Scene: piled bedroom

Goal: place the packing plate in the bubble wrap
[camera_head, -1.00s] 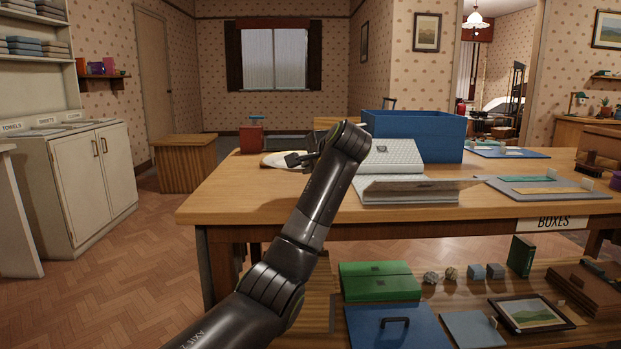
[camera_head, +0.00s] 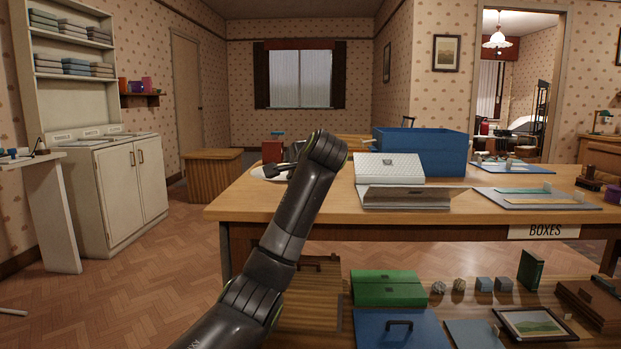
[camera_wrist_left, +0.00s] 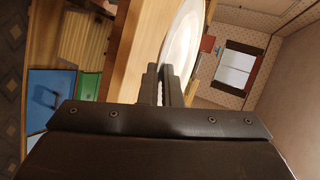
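The packing plate (camera_head: 259,173), white and round, shows at the left end of the tabletop in the head view, partly behind my left arm. It also shows edge-on in the left wrist view (camera_wrist_left: 184,40). My left gripper (camera_head: 276,169) is at its rim; in the left wrist view the fingers (camera_wrist_left: 161,84) are close together with the white rim between them. The bubble wrap (camera_head: 390,167), a white quilted sheet, lies open on the table right of my arm, with a front flap (camera_head: 408,197). My right gripper is out of view.
A blue open box (camera_head: 425,150) stands behind the bubble wrap. A red object (camera_head: 272,151) stands behind the plate. Flat grey and blue mats lie on the table (camera_head: 345,218) to the right. A lower shelf holds green and blue boxes and a picture frame.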

